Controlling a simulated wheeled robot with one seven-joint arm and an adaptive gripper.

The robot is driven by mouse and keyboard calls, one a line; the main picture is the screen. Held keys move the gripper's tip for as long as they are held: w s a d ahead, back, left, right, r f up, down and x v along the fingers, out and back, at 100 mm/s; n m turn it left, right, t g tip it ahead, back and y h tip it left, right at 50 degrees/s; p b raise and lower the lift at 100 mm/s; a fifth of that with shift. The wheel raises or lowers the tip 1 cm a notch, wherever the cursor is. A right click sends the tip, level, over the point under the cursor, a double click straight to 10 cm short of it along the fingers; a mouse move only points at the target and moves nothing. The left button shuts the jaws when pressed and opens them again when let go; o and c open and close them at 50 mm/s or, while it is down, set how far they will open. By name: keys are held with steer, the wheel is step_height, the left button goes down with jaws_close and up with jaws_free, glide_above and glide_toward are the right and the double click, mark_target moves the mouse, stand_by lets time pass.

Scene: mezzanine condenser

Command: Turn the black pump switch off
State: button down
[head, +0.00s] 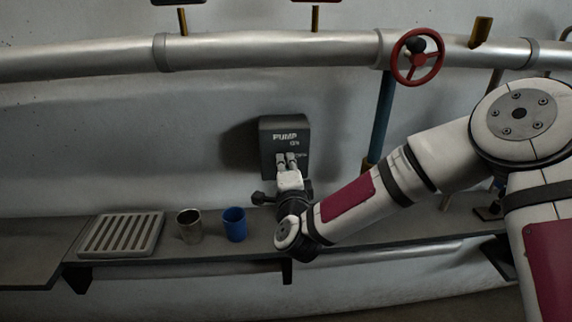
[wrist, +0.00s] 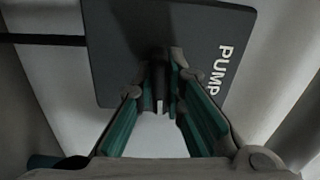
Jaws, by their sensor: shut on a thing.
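The dark pump box (head: 271,134), marked PUMP, is fixed to the wall above the shelf. My gripper (head: 287,160) reaches up to the box's lower front. In the wrist view my gripper (wrist: 162,88) has its teal-padded fingers close together on the black pump switch (wrist: 159,75), a short dark lever on the box face. The box with its PUMP lettering also shows in the wrist view (wrist: 120,40). In the head view the fingers hide most of the switch, and I cannot tell its position.
A grey shelf (head: 350,234) runs below the box. On it stand a slatted tray (head: 121,235), a metal cup (head: 189,226) and a blue cup (head: 234,224), left of my arm. A pipe (head: 270,48) with a red valve wheel (head: 417,57) runs above.

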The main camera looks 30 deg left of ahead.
steer(key=shift+m, duration=0.6)
steer(key=c, duration=1.7)
jaws_free()
steer(key=shift+o, duration=0.2)
steer(key=v, duration=1.2)
